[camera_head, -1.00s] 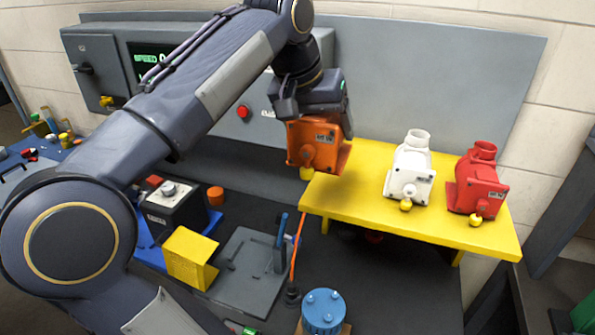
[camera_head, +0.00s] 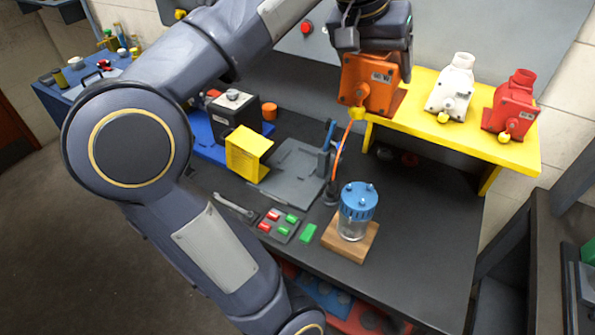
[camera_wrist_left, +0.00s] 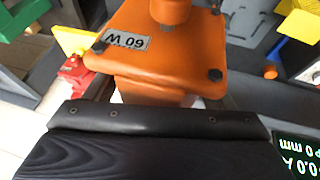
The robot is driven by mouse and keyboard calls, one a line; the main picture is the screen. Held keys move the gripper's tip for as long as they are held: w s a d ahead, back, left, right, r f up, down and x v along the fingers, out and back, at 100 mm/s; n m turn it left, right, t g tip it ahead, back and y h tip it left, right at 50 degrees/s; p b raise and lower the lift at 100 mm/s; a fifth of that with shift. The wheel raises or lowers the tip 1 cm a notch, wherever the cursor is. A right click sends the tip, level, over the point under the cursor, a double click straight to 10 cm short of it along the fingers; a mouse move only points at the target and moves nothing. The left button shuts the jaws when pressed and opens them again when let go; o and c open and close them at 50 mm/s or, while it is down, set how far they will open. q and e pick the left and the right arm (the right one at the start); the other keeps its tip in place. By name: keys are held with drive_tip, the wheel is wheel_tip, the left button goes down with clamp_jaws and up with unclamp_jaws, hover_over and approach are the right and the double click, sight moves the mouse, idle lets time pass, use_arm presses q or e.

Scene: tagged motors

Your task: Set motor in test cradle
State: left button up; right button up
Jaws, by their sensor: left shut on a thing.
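My left gripper (camera_head: 372,48) is shut on an orange motor (camera_head: 366,84) with a pale tag and a yellow knob low on its front. It holds the motor upright at the left end of the yellow shelf; whether the base is clear of the shelf is hard to tell. The motor also fills the top middle of the left wrist view (camera_wrist_left: 165,65), its tag inverted. A grey fixture plate (camera_head: 292,176) with an upright blue lever (camera_head: 328,136) lies on the bench, below and left of the motor; it looks like the test cradle. My right gripper is not in view.
A white motor (camera_head: 450,92) and a red motor (camera_head: 512,108) stand on the yellow shelf (camera_head: 425,108). A yellow guard (camera_head: 246,153) and a black box (camera_head: 235,112) stand left of the plate. A blue-lidded jar (camera_head: 357,205) stands in front. The bench's right part is clear.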

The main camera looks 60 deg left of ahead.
use_arm(q)
drive_tip(key=shift+s+d+f, duration=0.1)
drive_tip(key=shift+d+f, duration=0.3)
drive_tip(key=shift+d, duration=0.25)
drive_tip(key=shift+w+f+m, duration=0.15)
drive_tip(key=shift+w+f, duration=0.25)
drive_tip(key=shift+f, duration=0.2)
drive_tip(key=shift+w+f+m, duration=0.15)
drive_tip(key=shift+w+f, duration=0.2)
drive_tip(key=shift+f, duration=0.2)
drive_tip(key=w+d+f+m+h, duration=0.1)
drive_tip(key=w+d+f, duration=0.3)
drive_tip(key=f, duration=0.7)
drive_tip(key=w+d+f+m+h, duration=0.1)
drive_tip(key=w+d+f+m, duration=0.2)
drive_tip(key=d+f, duration=0.4)
drive_tip(key=w+d+f+m+h, duration=0.1)
drive_tip(key=w+d+f, duration=0.4)
drive_tip(key=f, duration=1.1)
drive_tip(key=shift+w+d+m, duration=0.3)
drive_tip(key=shift+d+m, duration=0.2)
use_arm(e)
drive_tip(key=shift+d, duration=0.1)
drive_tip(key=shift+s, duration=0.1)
